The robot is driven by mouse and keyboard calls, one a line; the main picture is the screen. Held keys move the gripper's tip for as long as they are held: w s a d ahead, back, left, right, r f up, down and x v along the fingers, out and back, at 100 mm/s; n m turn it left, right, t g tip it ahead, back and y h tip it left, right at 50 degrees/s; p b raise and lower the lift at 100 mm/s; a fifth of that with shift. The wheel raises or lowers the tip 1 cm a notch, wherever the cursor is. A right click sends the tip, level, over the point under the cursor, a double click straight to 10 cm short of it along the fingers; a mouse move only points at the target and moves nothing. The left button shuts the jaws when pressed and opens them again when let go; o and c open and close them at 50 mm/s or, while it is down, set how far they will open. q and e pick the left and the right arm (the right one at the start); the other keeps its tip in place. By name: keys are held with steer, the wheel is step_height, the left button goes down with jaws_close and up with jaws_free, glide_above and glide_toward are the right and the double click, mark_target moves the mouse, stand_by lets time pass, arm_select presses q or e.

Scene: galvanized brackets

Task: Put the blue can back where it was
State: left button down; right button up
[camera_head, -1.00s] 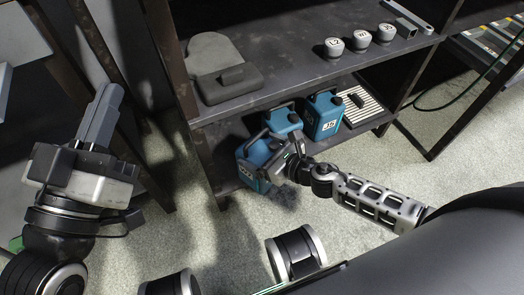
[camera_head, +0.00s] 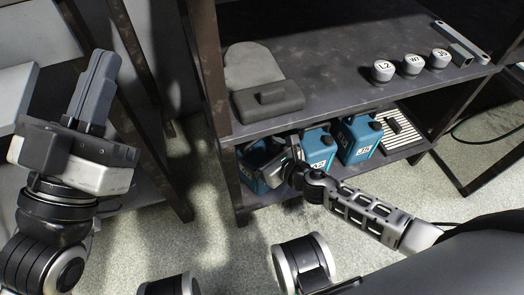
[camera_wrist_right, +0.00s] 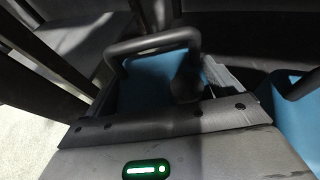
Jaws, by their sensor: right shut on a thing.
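A blue can with a dark handle (camera_head: 250,163) is at the left end of the lower shelf, partly hidden by my right gripper (camera_head: 284,160). My right gripper is shut on this can. In the right wrist view its blue top (camera_wrist_right: 155,80) and dark handle (camera_wrist_right: 155,43) show just beyond the gripper body. Whether its base touches the shelf is hidden. Two more blue cans stand to its right, a middle one (camera_head: 318,146) and one labelled J5 (camera_head: 359,138). My left gripper (camera_head: 96,85) points up at the far left, away from the cans; its finger gap is not visible.
The lower shelf (camera_head: 285,199) has a dark post (camera_head: 218,80) at its left. A ribbed tray (camera_head: 400,132) lies right of the cans. The upper shelf (camera_head: 330,70) overhangs them and bears a grey lidded piece (camera_head: 268,98) and three white-topped knobs (camera_head: 411,66). Floor is clear in front.

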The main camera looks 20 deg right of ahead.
arm_select(q)
steer(key=shift+s+r+m+h, duration=0.4)
steer(key=shift+r+m+h, duration=0.4)
steer(key=shift+m, duration=0.4)
arm_select(e)
steer(key=shift+w+f, duration=0.1)
steer(key=shift+f, duration=0.1)
steer(key=shift+a+f, duration=0.1)
steer(key=shift+f, duration=0.1)
